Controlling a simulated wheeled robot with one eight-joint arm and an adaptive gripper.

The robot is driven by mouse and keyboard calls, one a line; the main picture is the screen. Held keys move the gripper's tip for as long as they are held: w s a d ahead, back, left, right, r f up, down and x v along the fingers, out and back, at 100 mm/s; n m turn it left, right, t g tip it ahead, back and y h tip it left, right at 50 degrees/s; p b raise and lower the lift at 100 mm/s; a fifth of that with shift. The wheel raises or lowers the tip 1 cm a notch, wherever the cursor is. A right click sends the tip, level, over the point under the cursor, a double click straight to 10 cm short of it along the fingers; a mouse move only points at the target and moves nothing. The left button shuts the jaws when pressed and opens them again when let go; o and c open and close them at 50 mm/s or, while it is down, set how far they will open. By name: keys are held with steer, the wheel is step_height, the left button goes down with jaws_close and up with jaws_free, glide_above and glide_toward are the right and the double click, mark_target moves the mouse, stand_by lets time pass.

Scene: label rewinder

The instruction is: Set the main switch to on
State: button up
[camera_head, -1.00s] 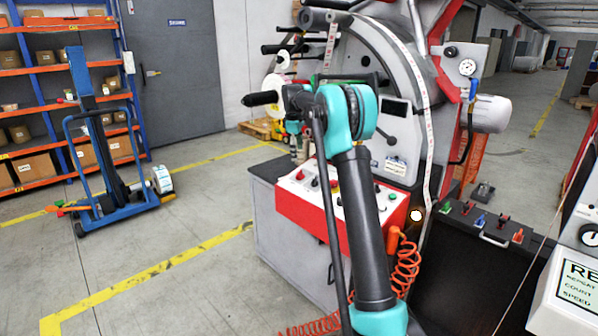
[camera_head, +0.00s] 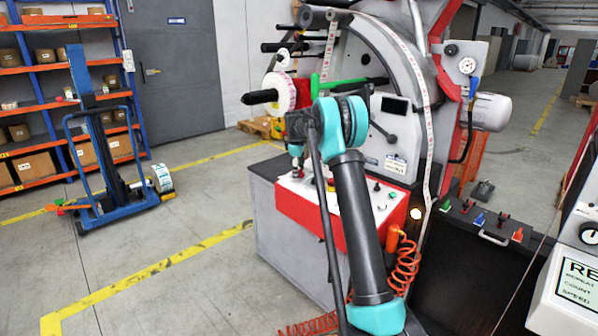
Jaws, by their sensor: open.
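The control panel (camera_head: 380,212), with a pale sloping top and a red front, sits on the grey cabinet of the rewinder. I cannot make out which control is the main switch or how it is set. A red button on a yellow base (camera_head: 331,184) and small round buttons show on the panel. My gripper (camera_head: 297,172) points down at the left end of the panel, over the controls there. It is small and partly merged with them, so contact cannot be told. It is open, and no held thing shows. My arm hides the middle of the panel.
An orange coiled hose (camera_head: 405,265) hangs right of my arm. A blue lift cart (camera_head: 105,150) stands at left. The floor between is clear.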

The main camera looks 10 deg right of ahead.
steer(key=c, duration=1.2)
steer(key=shift+o, duration=0.2)
steer(key=shift+m, duration=0.3)
steer(key=m, duration=0.5)
steer(key=shift+t+h, duration=0.3)
steer(key=m, duration=0.6)
steer(key=shift+a+h, duration=0.1)
steer(key=shift+h, duration=0.3)
steer(key=shift+m, duration=0.3)
steer(key=o, duration=1.2)
steer(key=shift+c, duration=0.2)
